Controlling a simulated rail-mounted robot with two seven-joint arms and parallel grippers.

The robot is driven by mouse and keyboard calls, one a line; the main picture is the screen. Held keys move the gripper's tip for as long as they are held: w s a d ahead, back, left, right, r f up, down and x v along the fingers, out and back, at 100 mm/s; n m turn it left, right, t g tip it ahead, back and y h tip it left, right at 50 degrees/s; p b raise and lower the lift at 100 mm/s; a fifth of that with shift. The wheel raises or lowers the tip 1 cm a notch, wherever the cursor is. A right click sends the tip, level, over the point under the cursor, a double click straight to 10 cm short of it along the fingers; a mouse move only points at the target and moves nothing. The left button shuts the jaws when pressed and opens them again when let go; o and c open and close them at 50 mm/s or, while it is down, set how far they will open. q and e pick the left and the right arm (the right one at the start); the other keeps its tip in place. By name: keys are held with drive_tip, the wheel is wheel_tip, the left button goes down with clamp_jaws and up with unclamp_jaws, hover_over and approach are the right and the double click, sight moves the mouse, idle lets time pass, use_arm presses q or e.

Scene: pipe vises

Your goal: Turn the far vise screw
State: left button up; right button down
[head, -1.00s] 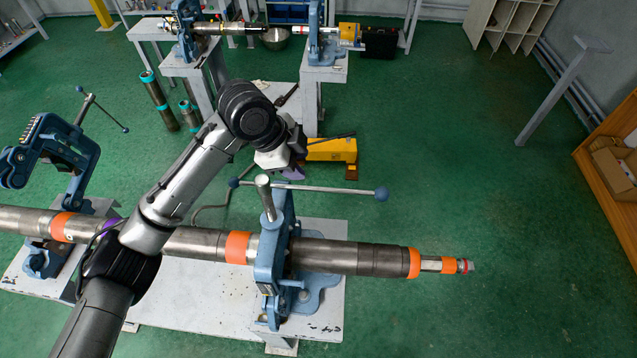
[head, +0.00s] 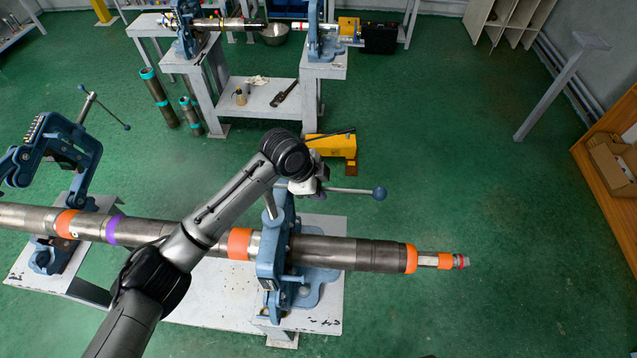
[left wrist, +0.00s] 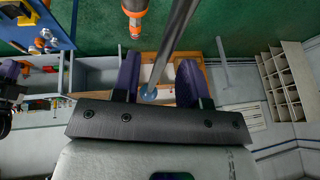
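The vise (head: 272,262) at the right end of the near bench clamps a long steel pipe (head: 345,253). Its screw (head: 271,206) stands upright, with a thin handle bar (head: 348,190) ending in a blue ball (head: 380,193) on the right. The bar's left part is hidden behind my arm. My left gripper (head: 306,185) is at the bar, just right of the screw. In the left wrist view, its purple fingers (left wrist: 160,78) stand apart, with the bar (left wrist: 172,45) running across the gap between them and room on both sides. I cannot tell if they touch it. My right gripper is out of view.
Another vise (head: 55,155) stands open at the left, with its handle tilted up. A yellow tool (head: 332,148) is on the floor behind the right vise. A second bench (head: 262,98) with a clamped pipe stands farther back.

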use_arm(q)
clamp_jaws()
idle(0.3)
idle(0.3)
